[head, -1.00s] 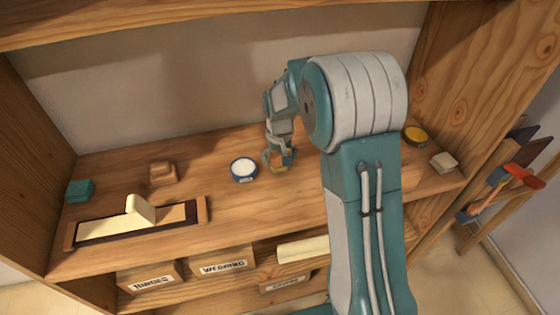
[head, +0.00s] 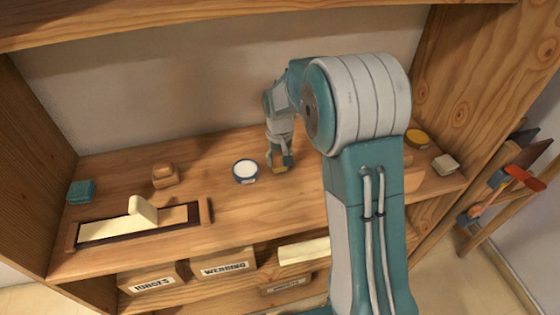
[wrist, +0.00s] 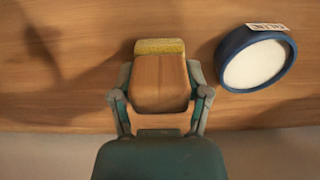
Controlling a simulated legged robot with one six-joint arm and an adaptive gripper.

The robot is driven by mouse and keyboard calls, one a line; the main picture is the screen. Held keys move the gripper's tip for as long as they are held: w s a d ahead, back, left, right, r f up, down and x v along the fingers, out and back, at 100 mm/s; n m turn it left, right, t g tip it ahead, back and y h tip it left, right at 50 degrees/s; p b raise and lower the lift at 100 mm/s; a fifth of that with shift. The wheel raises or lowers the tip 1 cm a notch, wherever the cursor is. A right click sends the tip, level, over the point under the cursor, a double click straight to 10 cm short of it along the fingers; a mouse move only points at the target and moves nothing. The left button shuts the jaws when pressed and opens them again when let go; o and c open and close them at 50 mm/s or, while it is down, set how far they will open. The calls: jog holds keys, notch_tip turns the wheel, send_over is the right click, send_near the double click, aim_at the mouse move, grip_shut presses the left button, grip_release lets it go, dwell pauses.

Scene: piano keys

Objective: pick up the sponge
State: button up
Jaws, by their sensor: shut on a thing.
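The sponge (wrist: 160,46) appears as a small block with a yellow strip and a brown face. In the wrist view it sits between the two fingers of my gripper (wrist: 160,88), which is shut on it. In the head view my gripper (head: 280,160) reaches down at the shelf board, with the sponge's yellow part (head: 280,169) at its tips. Whether the sponge touches the wood cannot be told.
A round blue-rimmed tin with a white top (head: 245,170) is close left of my gripper. A brown block (head: 165,175), a teal block (head: 80,191) and a long tray (head: 205,212) lie left. A yellow-topped tin (head: 417,139) and pale block (head: 446,164) are right.

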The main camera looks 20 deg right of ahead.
jog(key=s+a+r, duration=0.8)
jog(key=s+r, duration=0.3)
jog(key=r, duration=0.1)
jog(key=shift+a, duration=0.15)
jog(key=shift+s, duration=0.1)
jog(key=o, duration=0.4)
jog(key=shift+c, duration=1.3)
